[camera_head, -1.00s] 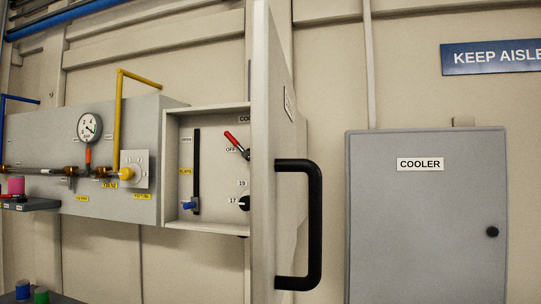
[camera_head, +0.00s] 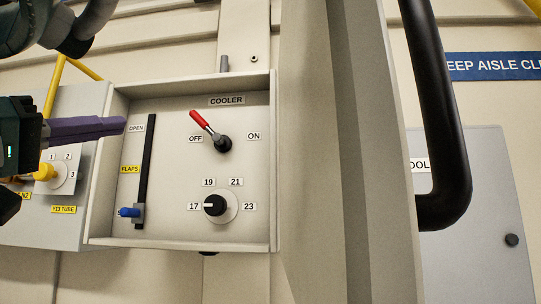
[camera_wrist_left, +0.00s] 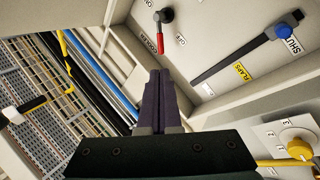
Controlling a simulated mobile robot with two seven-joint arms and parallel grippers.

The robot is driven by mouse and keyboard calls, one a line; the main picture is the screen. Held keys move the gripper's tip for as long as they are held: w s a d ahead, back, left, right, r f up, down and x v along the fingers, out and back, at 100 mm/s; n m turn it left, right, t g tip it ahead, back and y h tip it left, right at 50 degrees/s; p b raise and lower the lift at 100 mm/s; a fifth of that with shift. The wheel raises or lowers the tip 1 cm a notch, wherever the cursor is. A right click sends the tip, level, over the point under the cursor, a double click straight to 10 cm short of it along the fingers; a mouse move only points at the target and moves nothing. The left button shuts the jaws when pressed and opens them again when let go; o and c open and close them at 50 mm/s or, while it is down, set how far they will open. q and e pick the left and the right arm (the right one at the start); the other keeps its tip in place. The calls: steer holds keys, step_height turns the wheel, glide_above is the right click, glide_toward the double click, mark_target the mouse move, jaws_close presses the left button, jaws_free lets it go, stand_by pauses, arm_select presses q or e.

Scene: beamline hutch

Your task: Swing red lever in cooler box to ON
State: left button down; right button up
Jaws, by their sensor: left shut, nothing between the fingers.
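The red lever (camera_head: 202,121) sits in the open cooler box (camera_head: 102,185), under the COOLER label. It tilts up and left from its black pivot, toward the OFF side; the ON label (camera_head: 254,136) is right of the pivot. The lever also shows in the left wrist view (camera_wrist_left: 159,43), ahead of the fingertips. My left gripper (camera_head: 123,124) comes in from the left, with purple fingers shut and empty. Its tips overlap the box's left edge, left of the lever and apart from it. The fingertips also show in the left wrist view (camera_wrist_left: 159,73). My right gripper is not in view.
A blue-knobbed FLAPS slider (camera_head: 130,212) and a black dial (camera_head: 215,205) share the box. An open door panel (camera_head: 345,160) with a black handle (camera_head: 448,120) stands right of it. A yellow-knobbed valve (camera_head: 46,172) is left. A grey cabinet (camera_head: 480,220) is far right.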

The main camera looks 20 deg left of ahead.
arm_select(q)
steer(key=p, duration=1)
glide_toward(196, 119)
steer(key=x, duration=0.5)
steer(key=shift+w+r, duration=0.15)
steer(key=shift+r, duration=0.25)
steer(key=shift+w+d, duration=0.1)
steer(key=shift+w, duration=0.55)
